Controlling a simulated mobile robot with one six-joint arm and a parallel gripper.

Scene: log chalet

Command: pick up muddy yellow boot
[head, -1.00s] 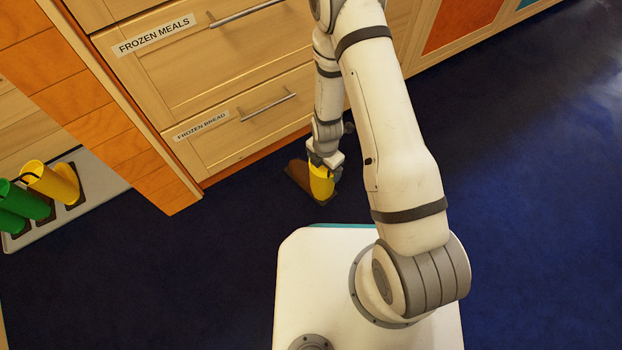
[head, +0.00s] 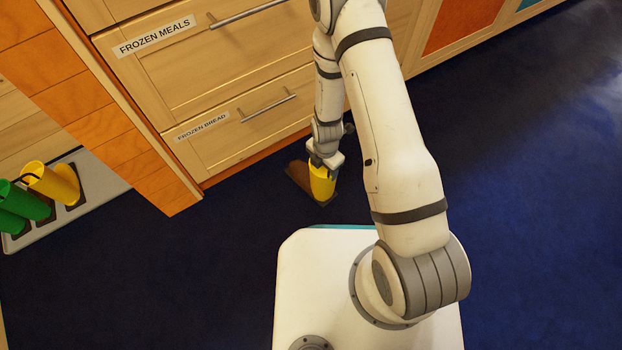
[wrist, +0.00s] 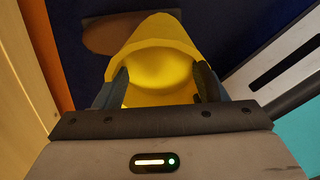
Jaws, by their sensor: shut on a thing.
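The muddy yellow boot (head: 321,181) is on or just above the dark blue floor, in front of the lower drawer; its foot part is brown with mud. My gripper (head: 325,162) is over its top and shut on the boot's shaft. In the wrist view the yellow boot (wrist: 160,60) fills the space between the two dark fingers of my gripper (wrist: 162,88), with its round opening facing the camera. Its brown toe (wrist: 112,36) shows beyond the shaft. I cannot tell whether the sole touches the floor.
A drawer unit labelled FROZEN BREAD (head: 255,125) and FROZEN MEALS (head: 190,60) stands close behind the boot. At the left, a grey tray (head: 88,198) holds green boots (head: 24,203) and a yellow boot (head: 52,183). The floor (head: 530,220) at the right is clear.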

